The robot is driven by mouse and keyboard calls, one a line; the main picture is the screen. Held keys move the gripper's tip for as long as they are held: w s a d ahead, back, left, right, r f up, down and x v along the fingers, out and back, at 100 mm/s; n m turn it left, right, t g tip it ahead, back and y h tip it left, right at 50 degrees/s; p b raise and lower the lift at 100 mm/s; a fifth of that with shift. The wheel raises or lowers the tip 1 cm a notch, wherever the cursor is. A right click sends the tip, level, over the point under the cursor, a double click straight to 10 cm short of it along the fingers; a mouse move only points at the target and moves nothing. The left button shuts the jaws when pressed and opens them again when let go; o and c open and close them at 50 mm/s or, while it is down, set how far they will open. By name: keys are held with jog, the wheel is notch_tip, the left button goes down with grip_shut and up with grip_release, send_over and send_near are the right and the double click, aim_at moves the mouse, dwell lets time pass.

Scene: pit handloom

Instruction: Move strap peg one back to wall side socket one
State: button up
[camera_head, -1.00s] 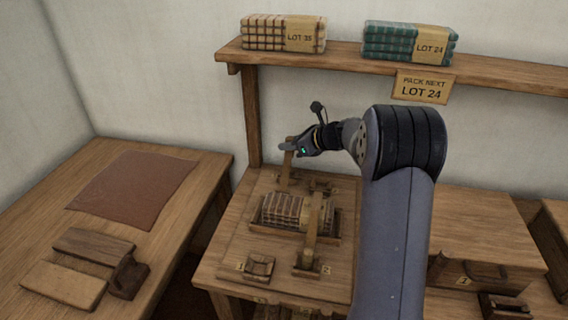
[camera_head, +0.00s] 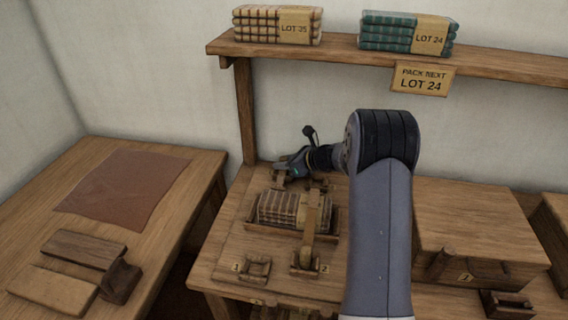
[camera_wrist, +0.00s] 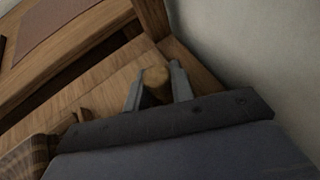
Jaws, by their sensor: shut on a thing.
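My gripper (camera_head: 284,170) is low over the back edge of the packing board, at the wall side. It is shut on strap peg one, whose round wooden end (camera_wrist: 155,76) shows between the two fingers in the wrist view. Wall side socket one (camera_head: 279,183) is right under the gripper and partly hidden by it. I cannot tell whether the peg is seated in it. The near-side socket marked 1 (camera_head: 255,268) is empty. A wooden strap (camera_head: 311,220) lies across the checked cloth bundle (camera_head: 275,208), down to the socket marked 2 (camera_head: 304,265).
A shelf (camera_head: 340,54) with two cloth stacks and a "LOT 24" sign (camera_head: 423,79) runs along the wall above. A side table (camera_head: 160,213) at left holds a brown cloth (camera_head: 122,187) and wooden blocks (camera_head: 80,250). A wooden box (camera_head: 475,215) stands at right.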

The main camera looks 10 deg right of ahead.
jog(key=shift+f, duration=0.15)
jog(key=o, duration=1)
jog(key=shift+r, duration=0.3)
jog(key=v, duration=1.2)
jog(key=shift+f, duration=0.1)
